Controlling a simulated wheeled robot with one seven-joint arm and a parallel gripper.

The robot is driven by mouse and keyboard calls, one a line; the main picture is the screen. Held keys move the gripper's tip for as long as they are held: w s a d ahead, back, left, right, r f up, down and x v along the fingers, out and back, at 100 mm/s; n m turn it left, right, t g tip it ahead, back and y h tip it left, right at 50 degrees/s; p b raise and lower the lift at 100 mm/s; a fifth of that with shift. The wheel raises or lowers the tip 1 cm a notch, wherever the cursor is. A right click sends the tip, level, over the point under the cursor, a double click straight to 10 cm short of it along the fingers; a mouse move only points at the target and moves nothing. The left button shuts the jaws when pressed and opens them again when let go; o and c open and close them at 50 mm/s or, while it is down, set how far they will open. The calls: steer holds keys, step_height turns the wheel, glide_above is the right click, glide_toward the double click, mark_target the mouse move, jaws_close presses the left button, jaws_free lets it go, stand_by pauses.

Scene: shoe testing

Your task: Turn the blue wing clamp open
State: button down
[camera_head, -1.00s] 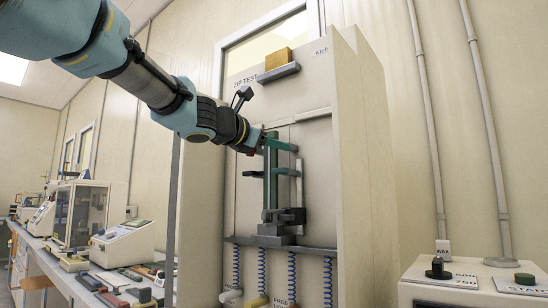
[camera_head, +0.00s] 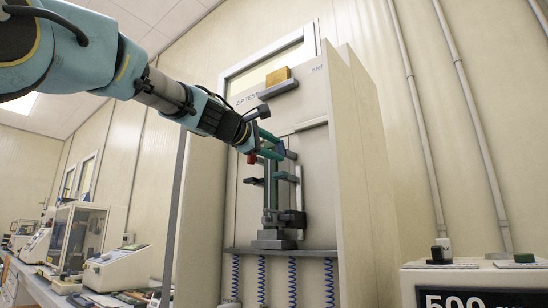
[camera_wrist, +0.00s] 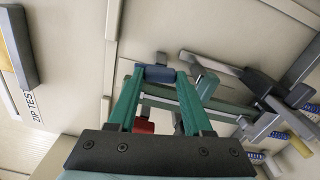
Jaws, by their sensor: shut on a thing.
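The blue wing clamp (camera_wrist: 160,73) sits between the tips of my gripper's green fingers in the wrist view. In the head view it is a small dark-blue patch (camera_head: 281,147) near the top of the green test stand (camera_head: 270,190). My gripper (camera_wrist: 158,76) is shut on the clamp from both sides. In the head view my gripper (camera_head: 274,145) reaches in from the upper left, and its fingers partly overlap the stand's green arms. I cannot tell from these views how far the clamp is turned.
A red part (camera_wrist: 144,126) shows between my fingers. The stand is at the front of a tall pale cabinet (camera_head: 357,150). A yellow block (camera_head: 278,76) rests on a shelf above. Blue coiled cords (camera_head: 292,280) hang below. A control box (camera_head: 480,285) is at lower right.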

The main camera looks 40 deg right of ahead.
steer(key=shift+f+m+b, duration=0.1)
steer(key=shift+m+b, duration=0.55)
steer(key=shift+m, duration=0.45)
steer(key=shift+c, duration=1.6)
jaws_free()
steer(key=b+v, duration=0.3)
steer(key=v, duration=0.8)
steer(key=shift+d, duration=0.1)
